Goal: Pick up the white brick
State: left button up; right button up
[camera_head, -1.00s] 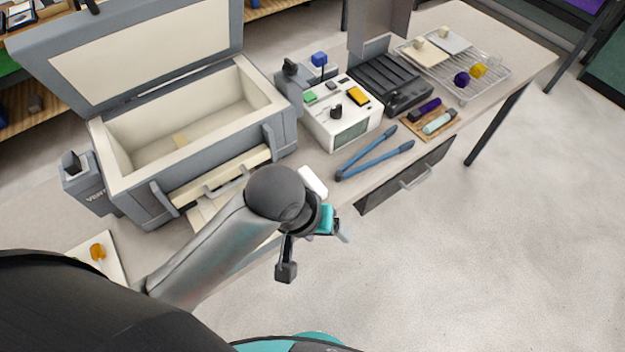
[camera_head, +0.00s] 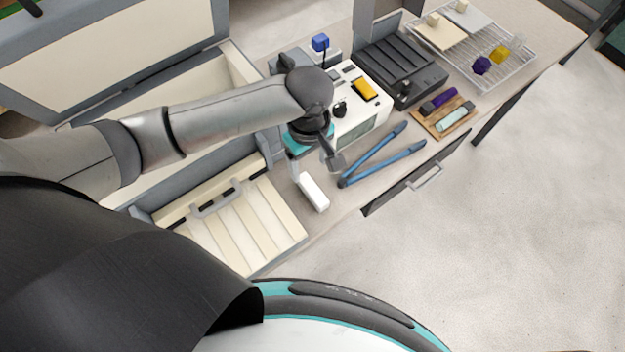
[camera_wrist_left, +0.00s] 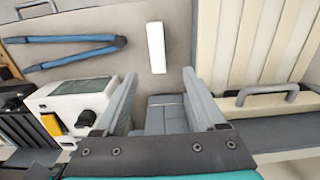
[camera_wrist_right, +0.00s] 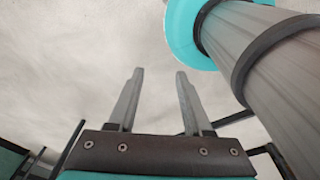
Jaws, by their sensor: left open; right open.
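The white brick (camera_head: 314,191) lies on the bench near its front edge, between the blue tongs and the slatted cream panel. In the left wrist view the white brick (camera_wrist_left: 156,47) lies beyond the fingertips, with bare bench around it. My left gripper (camera_head: 318,168) is open and empty, above the bench close to the brick and not touching it. Its two fingers (camera_wrist_left: 160,90) stand apart in the left wrist view. My right gripper (camera_wrist_right: 156,75) is open and empty, over pale floor in its own wrist view; it is not seen in the head view.
Blue long-handled tongs (camera_head: 383,161) lie right of the brick. A white device with knobs (camera_head: 358,108) stands behind. The open furnace-like box (camera_head: 210,90) and slatted panel (camera_head: 232,228) are left. A wooden tray (camera_head: 443,117) and wire rack (camera_head: 510,62) are farther right.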

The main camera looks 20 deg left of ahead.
pick_arm(q)
send_over(312, 189)
jog(key=f, duration=0.4)
jog(key=f+b, duration=0.1)
jog(key=shift+s+a+f, duration=0.2)
jog(key=shift+s+f, duration=0.1)
jog(key=shift+f, duration=0.1)
jog(key=shift+w+d+f, duration=0.1)
jog(key=shift+w+f, duration=0.05)
jog(key=shift+f, duration=1.1)
jog(key=f, duration=0.2)
jog(key=f+b, duration=0.1)
jog(key=f, duration=0.1)
jog(key=shift+w+d, duration=0.15)
jog(key=shift+w, duration=0.05)
jog(key=shift+f, duration=0.35)
pick_arm(e)
jog(key=s+f, duration=0.1)
jog(key=s+d+f, duration=0.1)
jog(key=shift+f, duration=0.3)
pick_arm(q)
grip_shut()
pick_arm(e)
jog(key=shift+a, duration=0.2)
